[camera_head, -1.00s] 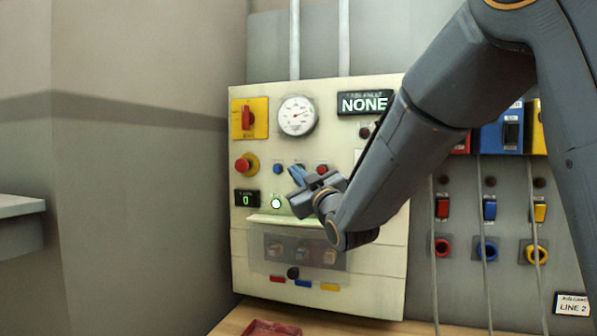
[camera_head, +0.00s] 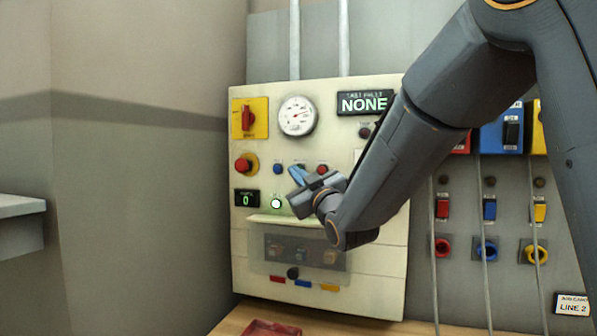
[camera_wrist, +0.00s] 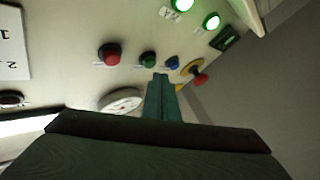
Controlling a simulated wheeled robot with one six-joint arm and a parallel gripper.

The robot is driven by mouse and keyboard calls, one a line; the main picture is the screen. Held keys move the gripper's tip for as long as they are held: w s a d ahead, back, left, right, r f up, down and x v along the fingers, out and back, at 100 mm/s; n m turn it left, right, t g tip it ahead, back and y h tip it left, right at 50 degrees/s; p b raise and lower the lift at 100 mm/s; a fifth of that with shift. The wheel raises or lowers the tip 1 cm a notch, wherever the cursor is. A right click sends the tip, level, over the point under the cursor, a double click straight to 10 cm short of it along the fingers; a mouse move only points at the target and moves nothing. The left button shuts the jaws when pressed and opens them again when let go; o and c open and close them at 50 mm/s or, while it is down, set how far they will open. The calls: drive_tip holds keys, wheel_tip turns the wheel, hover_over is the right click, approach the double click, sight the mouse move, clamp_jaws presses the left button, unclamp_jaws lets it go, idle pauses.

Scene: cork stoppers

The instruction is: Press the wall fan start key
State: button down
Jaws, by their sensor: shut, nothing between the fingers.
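The cream control panel (camera_head: 375,280) is upright on the wall. Its row of small buttons shows a blue one (camera_head: 277,169) and a red one (camera_head: 322,169), with a green button (camera_wrist: 148,60) between them in the wrist view. My gripper (camera_head: 292,170) is shut and empty in front of this row. In the wrist view its fingertips (camera_wrist: 160,78) point between the green button and the blue button (camera_wrist: 172,62); I cannot tell whether they touch the panel. A lit green-white round button (camera_head: 276,203) is below. The labels are unreadable, so I cannot tell which is the fan start key.
A red emergency knob (camera_head: 243,165), a yellow rotary switch (camera_head: 262,118), a gauge (camera_head: 297,116) and a display reading NONE (camera_head: 365,104) surround the row. A clear-covered section (camera_head: 259,250) sits below. A red tray (camera_head: 270,328) lies on the wooden surface underneath.

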drive_tip(key=shift+w, duration=0.1)
drive_tip(key=shift+w+d+b, duration=0.15)
drive_tip(key=shift+w+b, duration=0.15)
drive_tip(key=shift+b, duration=0.05)
drive_tip(key=shift+w+d, duration=0.15)
drive_tip(key=shift+w, duration=0.25)
idle(0.7)
drive_tip(key=shift+s, duration=0.1)
drive_tip(key=shift+s+a+b, duration=0.3)
drive_tip(key=shift+s+b, duration=0.1)
drive_tip(key=shift+s, duration=0.3)
drive_tip(key=shift+s+a, duration=0.3)
drive_tip(key=shift+s, duration=0.5)
drive_tip(key=shift+s+a, duration=0.25)
drive_tip(key=shift+s, duration=0.5)
drive_tip(key=shift+s+a, duration=0.3)
drive_tip(key=shift+s, duration=0.5)
drive_tip(key=shift+d, duration=0.15)
